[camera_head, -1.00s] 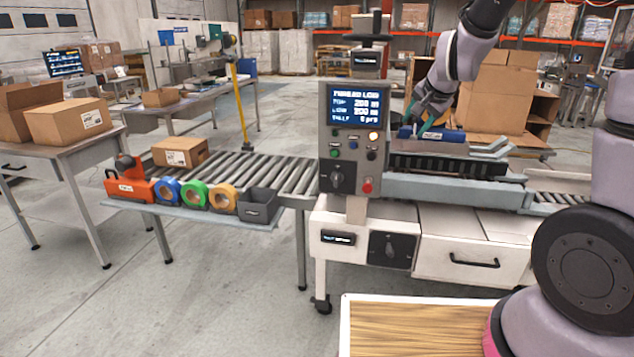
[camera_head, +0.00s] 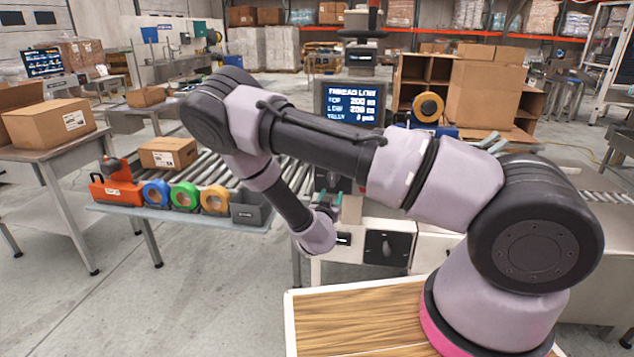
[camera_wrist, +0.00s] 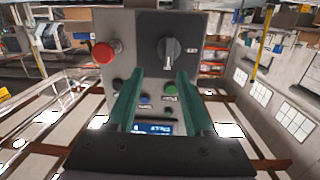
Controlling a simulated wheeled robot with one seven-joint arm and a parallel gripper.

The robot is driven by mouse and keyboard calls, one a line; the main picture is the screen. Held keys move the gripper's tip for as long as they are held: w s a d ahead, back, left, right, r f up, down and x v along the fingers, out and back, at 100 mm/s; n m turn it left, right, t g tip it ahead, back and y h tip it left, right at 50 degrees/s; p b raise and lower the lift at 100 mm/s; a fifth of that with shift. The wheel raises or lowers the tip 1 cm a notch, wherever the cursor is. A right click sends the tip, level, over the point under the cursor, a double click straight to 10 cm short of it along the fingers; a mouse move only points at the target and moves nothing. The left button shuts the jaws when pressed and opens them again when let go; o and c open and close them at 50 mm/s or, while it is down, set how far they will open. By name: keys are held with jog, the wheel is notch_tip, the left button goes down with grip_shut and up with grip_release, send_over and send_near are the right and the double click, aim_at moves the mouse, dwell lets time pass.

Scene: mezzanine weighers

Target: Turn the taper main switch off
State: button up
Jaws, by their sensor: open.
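The taper's control panel (camera_head: 321,100) is mostly hidden behind my arm in the head view; its lit screen (camera_head: 351,103) shows. In the wrist view the panel (camera_wrist: 120,22) appears upside down. A black rotary switch (camera_wrist: 169,50) with a grey handle, upright in the picture, sits there, right of a red button (camera_wrist: 103,53). My gripper (camera_wrist: 160,75) is open and empty, its green fingers pointing at the panel just below the switch in that view. Contact cannot be told. My gripper (camera_head: 338,200) is small in the head view. Another dark rotary switch (camera_head: 388,247) is on the white cabinet below.
Small coloured buttons, including a blue one (camera_wrist: 145,99) and a green one (camera_wrist: 170,88), lie between the fingers in the wrist view. Left of the panel are a roller conveyor (camera_head: 205,163), tape rolls (camera_head: 184,195), a grey bin (camera_head: 250,209) and an orange dispenser (camera_head: 117,190).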

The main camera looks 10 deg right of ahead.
jog(key=w+d+n, duration=0.1)
jog(key=w+d, duration=0.1)
jog(key=w, duration=0.8)
jog(key=shift+f+t+y, duration=0.2)
jog(key=shift+t+y, duration=0.2)
jog(key=shift+w, duration=0.1)
grip_shut()
